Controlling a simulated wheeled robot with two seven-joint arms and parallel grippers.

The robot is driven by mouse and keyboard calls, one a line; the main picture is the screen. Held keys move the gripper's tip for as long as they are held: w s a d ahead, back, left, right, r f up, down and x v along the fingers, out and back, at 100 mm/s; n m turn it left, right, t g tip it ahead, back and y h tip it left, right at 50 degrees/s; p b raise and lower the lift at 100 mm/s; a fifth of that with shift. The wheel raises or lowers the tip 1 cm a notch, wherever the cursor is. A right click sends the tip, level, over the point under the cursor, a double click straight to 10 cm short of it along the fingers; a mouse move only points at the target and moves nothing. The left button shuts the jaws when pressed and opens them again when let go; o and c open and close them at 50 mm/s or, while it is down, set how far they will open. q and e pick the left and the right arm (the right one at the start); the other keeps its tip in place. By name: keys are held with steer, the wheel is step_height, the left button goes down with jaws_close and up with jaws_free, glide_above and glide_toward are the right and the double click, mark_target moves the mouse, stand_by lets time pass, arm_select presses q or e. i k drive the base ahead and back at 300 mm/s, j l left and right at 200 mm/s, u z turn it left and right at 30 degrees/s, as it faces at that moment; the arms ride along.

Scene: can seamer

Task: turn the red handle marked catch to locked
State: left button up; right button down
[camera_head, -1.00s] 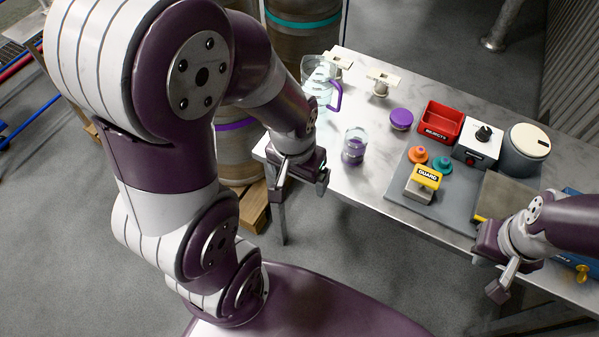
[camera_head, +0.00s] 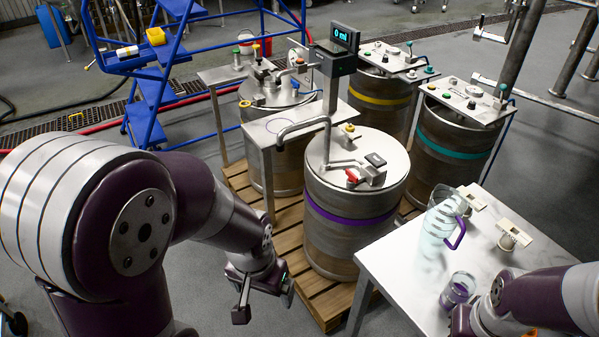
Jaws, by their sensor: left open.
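A small red handle (camera_head: 353,176) sits on the lid of the keg with a purple band (camera_head: 341,216), beside a metal lever and a dark square plate. No marking can be read on it. Another small red part (camera_head: 299,62) shows on the fittings of the keg behind. My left gripper (camera_head: 264,304) is open and empty, low and to the left of the purple-banded keg, apart from it. My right gripper (camera_head: 461,321) is at the bottom right, partly cut off by the frame edge; its fingers are not clear.
Other kegs have yellow (camera_head: 380,97) and teal (camera_head: 456,146) bands; all stand on a wooden pallet (camera_head: 330,305). A dispenser with a "0 ml" display (camera_head: 343,37) and spout rises behind the lid. A table (camera_head: 400,262) at right holds a pitcher (camera_head: 440,222) and a jar (camera_head: 457,290).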

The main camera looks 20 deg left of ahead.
mark_target(352, 177)
steer(key=u, duration=0.25)
steer(key=i+j+z, duration=0.25)
steer(key=z, duration=0.25)
steer(key=i+j+z, duration=0.3)
steer(key=z, duration=0.2)
steer(key=i+j+z, duration=0.15)
steer(key=j+z, duration=0.3)
